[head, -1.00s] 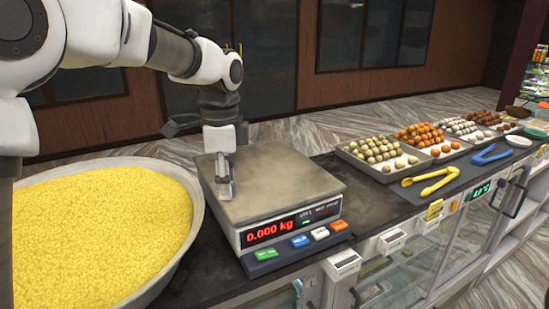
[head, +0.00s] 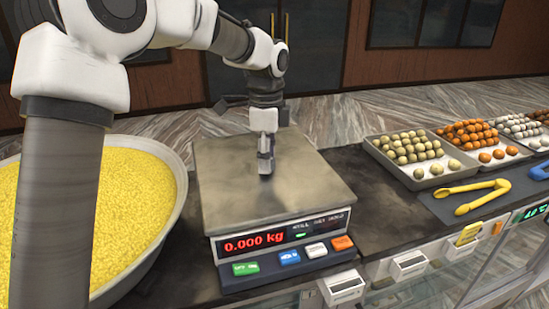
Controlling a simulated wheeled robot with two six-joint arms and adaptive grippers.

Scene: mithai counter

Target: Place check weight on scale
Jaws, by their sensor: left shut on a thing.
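The scale (head: 312,195) stands on the counter with a bare grey square pan, and its red display reads 0.000 kg. My left gripper (head: 266,168) points down over the middle of the pan, its fingertips close to the surface. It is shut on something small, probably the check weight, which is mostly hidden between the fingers. A small dark patch shows under the fingertips. I cannot tell whether the held thing touches the pan. My right gripper is not in view.
A large metal bowl of yellow grains (head: 180,170) stands left of the scale. Trays of round sweets (head: 436,181) stand at the right. Yellow tongs (head: 478,191) and blue tongs (head: 541,171) lie on a dark mat. The counter's front edge runs below the scale.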

